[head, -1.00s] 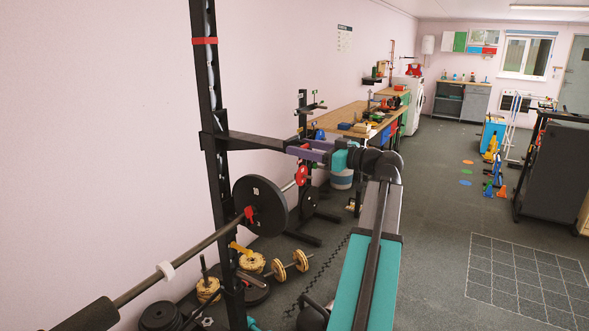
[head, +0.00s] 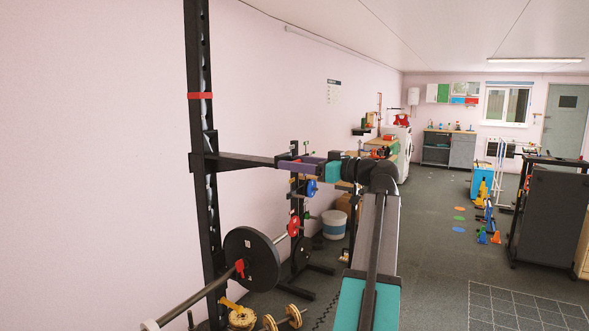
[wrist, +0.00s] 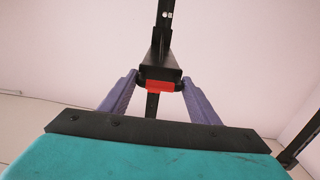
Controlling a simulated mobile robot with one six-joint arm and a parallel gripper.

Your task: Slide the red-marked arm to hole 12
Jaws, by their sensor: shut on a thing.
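The red-marked arm (head: 240,161) is a black bar that juts out level from the black rack upright (head: 197,60). Its red end (wrist: 160,87) shows in the wrist view between my two purple fingers. My gripper (head: 300,164), purple with a teal body, is shut on the arm's outer end. It also shows in the wrist view (wrist: 160,92), one finger on each side of the bar. A red band (head: 199,95) circles the upright above the arm. The arm's bracket sits against the upright; I cannot read hole numbers, and the locking part is not clear.
A barbell with a black plate (head: 251,258) rests on the rack below the arm. The dark floor (head: 430,260) to the right is open.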

